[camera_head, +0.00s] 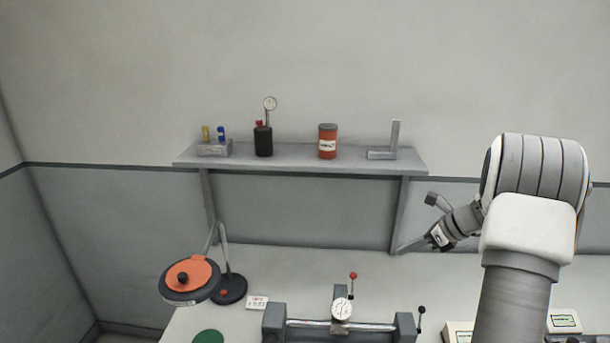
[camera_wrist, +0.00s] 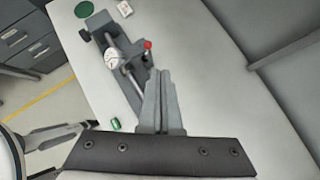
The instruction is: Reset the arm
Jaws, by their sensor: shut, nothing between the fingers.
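My arm (camera_head: 527,222) rises at the right of the head view, bends at a ribbed grey joint, and its wrist reaches left. My gripper (camera_head: 402,249) is at the end of it, in front of the wall below the shelf's right end and above the bench. In the wrist view the two grey fingers of my gripper (camera_wrist: 158,73) lie together, shut and empty. They cover part of the bench top behind them.
A bench fixture (camera_head: 340,325) with a dial gauge and red-knobbed lever stands on the white bench. A lamp-like stand with an orange disc (camera_head: 190,273) is at left. The shelf (camera_head: 290,157) holds a red can (camera_head: 327,141) and tools. A green cylinder (camera_wrist: 115,124) lies on the bench.

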